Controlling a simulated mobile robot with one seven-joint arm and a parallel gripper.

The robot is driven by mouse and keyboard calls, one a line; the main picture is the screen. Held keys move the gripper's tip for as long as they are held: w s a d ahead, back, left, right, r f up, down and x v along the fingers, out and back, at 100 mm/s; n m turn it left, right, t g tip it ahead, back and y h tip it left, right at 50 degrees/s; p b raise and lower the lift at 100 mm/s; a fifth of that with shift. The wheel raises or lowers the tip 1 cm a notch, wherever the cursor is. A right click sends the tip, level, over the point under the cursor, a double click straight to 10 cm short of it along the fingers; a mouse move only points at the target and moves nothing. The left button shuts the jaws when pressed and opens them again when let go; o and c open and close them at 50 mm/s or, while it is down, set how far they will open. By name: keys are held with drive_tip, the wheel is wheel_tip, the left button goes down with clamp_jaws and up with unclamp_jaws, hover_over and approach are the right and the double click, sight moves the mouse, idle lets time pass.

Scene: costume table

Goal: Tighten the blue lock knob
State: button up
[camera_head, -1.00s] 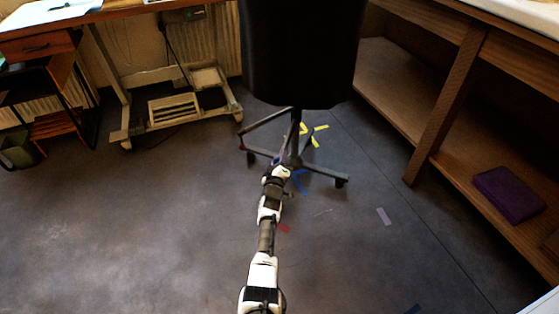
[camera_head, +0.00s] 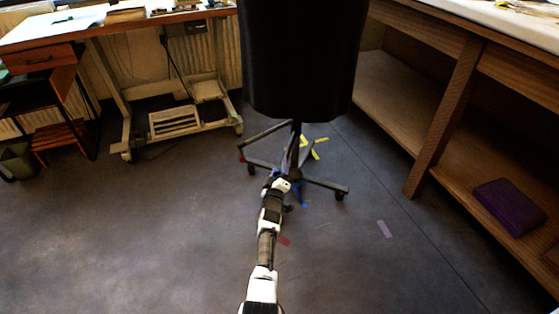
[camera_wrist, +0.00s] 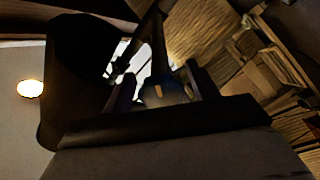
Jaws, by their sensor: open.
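A black swivel chair (camera_head: 303,60) stands ahead of me, its dark central post (camera_head: 296,145) rising from a splayed base. I cannot make out the blue lock knob in either view. My arm reaches low along the floor, and my gripper (camera_head: 281,184) is at the foot of the chair, in front of the post; whether it touches is unclear. In the wrist view my gripper (camera_wrist: 162,88) is open, its two dark fingers apart. A dark post (camera_wrist: 158,40) shows beyond and between them, with a small orange spot near its lower end.
Blue (camera_head: 304,203), yellow (camera_head: 316,153), red (camera_head: 283,240) and pale (camera_head: 384,229) tape marks lie on the grey floor. A wooden shelf unit (camera_head: 439,120) with a purple box (camera_head: 510,206) stands right. A desk frame (camera_head: 125,100) stands left. The floor between is open.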

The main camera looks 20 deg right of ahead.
wheel_tip(320, 180, up, 20)
drive_tip(key=p, duration=0.8)
drive_tip(key=shift+f, duration=0.1)
